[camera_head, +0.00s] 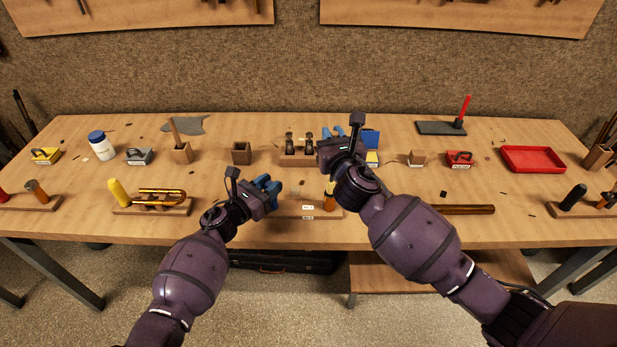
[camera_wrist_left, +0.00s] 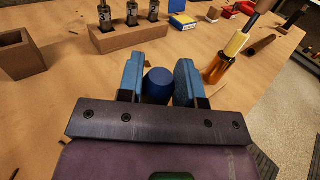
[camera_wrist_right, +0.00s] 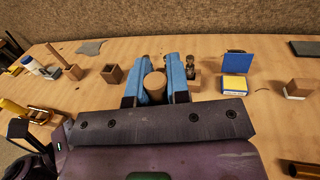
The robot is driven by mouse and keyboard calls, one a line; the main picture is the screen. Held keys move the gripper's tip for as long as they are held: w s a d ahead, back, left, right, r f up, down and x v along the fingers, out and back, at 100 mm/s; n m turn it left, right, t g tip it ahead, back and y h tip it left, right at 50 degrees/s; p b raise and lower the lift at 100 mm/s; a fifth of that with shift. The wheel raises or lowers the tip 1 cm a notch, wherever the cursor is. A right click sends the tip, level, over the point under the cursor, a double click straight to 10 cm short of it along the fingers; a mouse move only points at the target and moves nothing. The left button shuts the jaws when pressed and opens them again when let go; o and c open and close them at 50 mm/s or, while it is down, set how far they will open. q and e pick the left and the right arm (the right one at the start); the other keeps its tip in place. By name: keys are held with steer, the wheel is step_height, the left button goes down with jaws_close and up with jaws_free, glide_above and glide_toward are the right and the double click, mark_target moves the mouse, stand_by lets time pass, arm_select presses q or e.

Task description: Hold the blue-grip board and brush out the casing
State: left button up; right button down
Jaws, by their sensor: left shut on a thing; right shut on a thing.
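My left gripper (camera_head: 268,189) is shut on the blue grip (camera_wrist_left: 158,86), whose rounded top shows between the blue fingers in the left wrist view. The board under it is mostly hidden by the gripper. An amber-brass casing (camera_wrist_left: 217,68) stands to the right of the blue grip, with a cream cylinder (camera_wrist_left: 237,43) appearing above it. My right gripper (camera_head: 332,143) is shut on a round wooden handle (camera_wrist_right: 155,87), near the wooden block at the back. The handle's lower end is hidden.
The wooden block (camera_wrist_left: 130,38) holds dark upright pieces. A wooden cup (camera_head: 241,153) stands left of it. The yellow-grip board (camera_head: 155,209) carries brass tubing at left. Blue-yellow (camera_wrist_right: 235,84) and red (camera_head: 460,159) items and a red tray (camera_head: 533,158) stand at right.

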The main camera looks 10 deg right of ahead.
steer(key=shift+f, duration=2.5)
steer(key=shift+r, duration=0.2)
steer(key=shift+r, duration=2.35)
steer(key=shift+r, duration=2.5)
